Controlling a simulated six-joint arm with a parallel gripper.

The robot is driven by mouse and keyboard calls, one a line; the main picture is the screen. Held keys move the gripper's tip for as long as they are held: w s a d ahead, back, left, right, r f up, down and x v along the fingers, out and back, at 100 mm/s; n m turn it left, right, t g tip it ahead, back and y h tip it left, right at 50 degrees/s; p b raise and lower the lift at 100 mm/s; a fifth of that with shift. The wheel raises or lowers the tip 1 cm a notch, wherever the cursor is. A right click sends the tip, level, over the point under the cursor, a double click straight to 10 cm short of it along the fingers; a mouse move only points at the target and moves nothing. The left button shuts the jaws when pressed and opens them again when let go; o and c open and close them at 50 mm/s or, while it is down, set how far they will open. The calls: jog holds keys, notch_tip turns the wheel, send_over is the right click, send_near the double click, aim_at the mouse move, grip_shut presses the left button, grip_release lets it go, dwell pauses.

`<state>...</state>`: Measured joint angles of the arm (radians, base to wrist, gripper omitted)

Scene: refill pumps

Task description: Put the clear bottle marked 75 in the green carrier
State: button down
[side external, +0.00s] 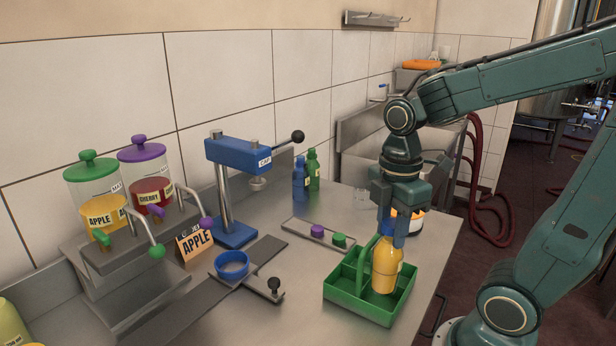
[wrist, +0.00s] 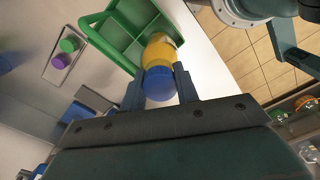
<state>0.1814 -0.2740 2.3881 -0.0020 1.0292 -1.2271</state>
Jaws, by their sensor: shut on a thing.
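A bottle filled with yellow-orange liquid (side external: 386,267), with a small label whose number I cannot read, is held upright at the green carrier (side external: 352,302). My gripper (side external: 388,232) is shut on its upper part from above. In the wrist view a blue cap (wrist: 159,84) shows between my fingers, with the yellow bottle body (wrist: 160,50) beyond. The bottle's lower part is inside a compartment on the right side of the carrier, beside the handle. I cannot tell whether its base touches the carrier's floor. The carrier's other visible compartments look empty.
A plate with a purple cap (side external: 317,231) and a green cap (side external: 339,240) lies left of the carrier. Blue and green bottles (side external: 313,170) stand at the back. The blue capping press (side external: 238,152) and juice dispensers are left.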

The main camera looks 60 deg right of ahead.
aim_at(388, 250)
jog(key=shift+f, duration=0.15)
dwell(0.6)
jog(key=shift+f, duration=1.4)
jog(key=shift+f, duration=1.15)
dwell(0.8)
jog(key=c, duration=1)
grip_release()
jog(key=shift+o, duration=0.2)
jog(key=shift+r, duration=0.1)
